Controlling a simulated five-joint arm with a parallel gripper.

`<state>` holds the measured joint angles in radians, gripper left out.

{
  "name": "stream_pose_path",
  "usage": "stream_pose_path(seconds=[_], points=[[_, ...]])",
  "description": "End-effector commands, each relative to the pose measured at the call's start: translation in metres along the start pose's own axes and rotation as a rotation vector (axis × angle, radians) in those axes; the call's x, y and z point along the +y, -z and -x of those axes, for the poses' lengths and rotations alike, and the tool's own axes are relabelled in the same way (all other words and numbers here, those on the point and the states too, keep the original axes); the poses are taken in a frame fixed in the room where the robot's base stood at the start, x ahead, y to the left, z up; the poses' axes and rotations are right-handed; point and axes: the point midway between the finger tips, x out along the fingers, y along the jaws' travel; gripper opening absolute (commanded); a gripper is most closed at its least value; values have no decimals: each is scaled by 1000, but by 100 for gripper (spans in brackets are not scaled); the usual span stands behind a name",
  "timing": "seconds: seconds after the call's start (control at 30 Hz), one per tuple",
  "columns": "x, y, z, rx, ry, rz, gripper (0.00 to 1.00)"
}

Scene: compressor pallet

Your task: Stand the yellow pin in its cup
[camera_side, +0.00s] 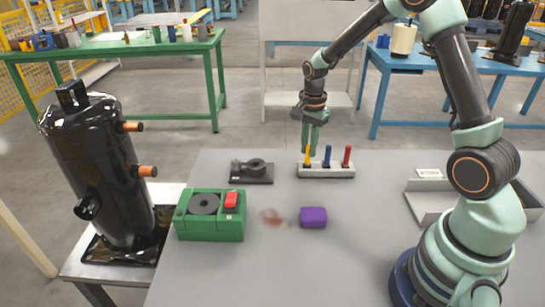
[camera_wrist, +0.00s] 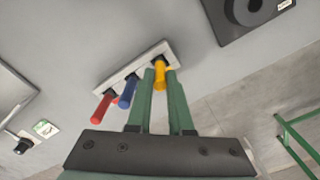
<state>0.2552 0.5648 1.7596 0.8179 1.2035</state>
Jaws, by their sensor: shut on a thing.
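The yellow pin (camera_side: 307,158) stands about upright at the left end of the pale rack (camera_side: 340,173), its lower end at the left cup. My gripper (camera_side: 314,147) points down just above the rack, its fingertips at the pin's upper part. In the wrist view the yellow pin (camera_wrist: 160,76) is between the two green fingers (camera_wrist: 160,72), which are shut on it. Its lower end meets a dark cup in the rack (camera_wrist: 112,81); whether it is fully seated I cannot tell. The blue pin (camera_side: 327,156) and the red pin (camera_side: 347,156) stand in the same rack.
A black fixture (camera_side: 251,172) lies left of the rack. A green box with a red button (camera_side: 212,223) and a purple block (camera_side: 313,217) are nearer the front. A grey tray (camera_side: 425,205) is at right. A black compressor (camera_side: 95,165) stands at left. The table's front middle is clear.

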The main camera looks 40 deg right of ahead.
Motion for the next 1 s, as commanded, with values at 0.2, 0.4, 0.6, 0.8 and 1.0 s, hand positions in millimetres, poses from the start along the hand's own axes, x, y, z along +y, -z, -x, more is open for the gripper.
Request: stream_pose_path(seconds=[0.2, 0.4, 0.6, 0.8, 1.0], points=[[0, 0, 0, 0, 1, 0, 0], [0, 0, -3, 0, 1, 0, 30], [0, 0, -3, 0, 1, 0, 49], [0, 0, -1, 0, 1, 0, 49], [-1, 0, 22, 2, 4, 0, 49]])
